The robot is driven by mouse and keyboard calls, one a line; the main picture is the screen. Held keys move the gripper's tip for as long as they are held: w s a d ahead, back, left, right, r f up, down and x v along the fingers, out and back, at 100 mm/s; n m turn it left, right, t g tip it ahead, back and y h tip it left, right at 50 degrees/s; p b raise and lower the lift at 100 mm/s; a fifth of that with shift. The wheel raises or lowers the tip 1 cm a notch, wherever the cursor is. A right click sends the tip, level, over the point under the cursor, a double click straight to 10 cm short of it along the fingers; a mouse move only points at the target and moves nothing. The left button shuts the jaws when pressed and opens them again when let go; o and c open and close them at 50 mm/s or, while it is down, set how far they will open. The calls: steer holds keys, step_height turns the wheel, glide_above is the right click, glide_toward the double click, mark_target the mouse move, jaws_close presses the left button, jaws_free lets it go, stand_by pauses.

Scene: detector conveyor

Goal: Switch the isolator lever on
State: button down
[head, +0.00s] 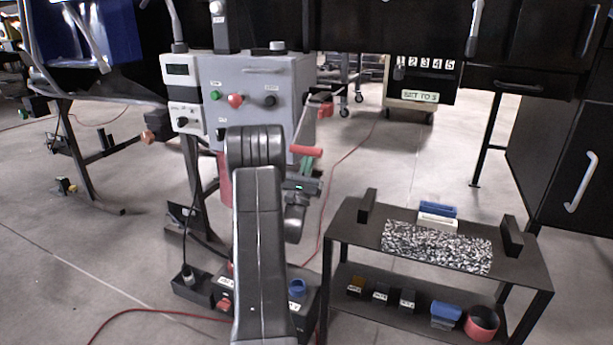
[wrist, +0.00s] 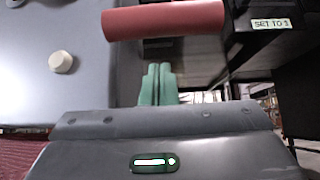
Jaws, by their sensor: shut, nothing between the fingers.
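The isolator lever's red bar grip (head: 305,150) is at the right side of the grey control box (head: 280,80). In the wrist view the red grip (wrist: 163,20) lies across the top, nearly level. My gripper (head: 308,166) is just below the grip in the head view. Its green fingers (wrist: 158,75) are shut together and empty, pointing toward the grip. In the wrist view a small gap shows between the fingertips and the grip's lower edge. The lever's pivot and any on/off markings cannot be made out.
The box front carries a green button (head: 215,95), a red button (head: 236,100) and a black knob (head: 270,101). A pale round knob (wrist: 61,62) shows in the wrist view. A black two-tier cart (head: 345,235) stands to the right. A "SET TO 3" sign (head: 420,96) hangs behind.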

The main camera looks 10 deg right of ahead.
steer(key=shift+s+a+r, duration=0.25)
steer(key=shift+s+a, duration=0.15)
steer(key=shift+s, duration=0.2)
steer(key=shift+s+a+r, duration=0.25)
steer(key=shift+s+a, duration=0.15)
steer(key=shift+s, duration=0.15)
steer(key=shift+r, duration=0.1)
